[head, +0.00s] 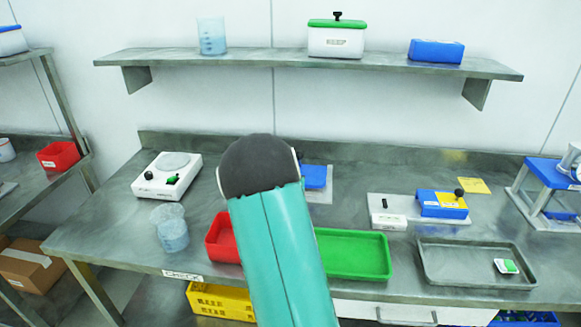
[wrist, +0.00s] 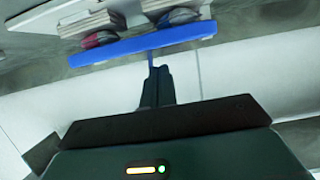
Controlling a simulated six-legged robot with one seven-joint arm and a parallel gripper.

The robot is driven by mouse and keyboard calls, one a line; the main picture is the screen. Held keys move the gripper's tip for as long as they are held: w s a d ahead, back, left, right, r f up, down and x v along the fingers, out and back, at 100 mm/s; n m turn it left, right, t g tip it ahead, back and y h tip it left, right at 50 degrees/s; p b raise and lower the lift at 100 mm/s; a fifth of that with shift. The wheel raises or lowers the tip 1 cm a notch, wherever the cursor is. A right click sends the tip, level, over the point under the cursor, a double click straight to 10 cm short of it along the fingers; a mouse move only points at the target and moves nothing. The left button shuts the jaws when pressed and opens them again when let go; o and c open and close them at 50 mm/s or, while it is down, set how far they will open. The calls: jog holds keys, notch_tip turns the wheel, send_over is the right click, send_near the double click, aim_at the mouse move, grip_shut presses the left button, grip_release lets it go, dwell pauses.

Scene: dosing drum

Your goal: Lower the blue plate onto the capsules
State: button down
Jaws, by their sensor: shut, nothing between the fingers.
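In the wrist view a blue plate (wrist: 150,44) crosses the top as a thin strip. A red and dark capsule-like piece (wrist: 100,39) and a blue one (wrist: 179,17) lie along its edge, between it and a pale layered block (wrist: 100,15). My gripper (wrist: 153,70) is shut and empty. Its dark fingertips come up to the plate's near edge, by a small blue tab; I cannot tell if they touch. In the head view my arm hides my gripper, and a blue part (head: 315,176) on a pale base shows just right of the arm.
A red tray (head: 221,240) and a green tray (head: 352,254) flank my arm. A white balance (head: 166,176) and a beaker (head: 171,232) stand left. A blue-and-yellow device (head: 441,203), a grey tray (head: 475,262) and a blue-framed stand (head: 553,172) are right. A shelf (head: 270,57) runs above.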

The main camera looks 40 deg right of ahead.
jog(key=shift+s+a+f, duration=0.15)
jog(key=shift+a+f, duration=0.05)
jog(key=shift+f, duration=0.6)
jog(key=shift+s+a+f, duration=0.15)
jog(key=shift+a+f, duration=0.05)
jog(key=shift+f, duration=0.75)
jog(key=shift+a, duration=0.2)
jog(key=shift+s+a+r, duration=0.15)
jog(key=shift+s+a, duration=0.1)
jog(key=r+v, duration=0.1)
jog(key=v, duration=1.1)
jog(key=shift+r, duration=0.3)
jog(key=shift+s+a, duration=0.15)
jog(key=shift+a, duration=0.05)
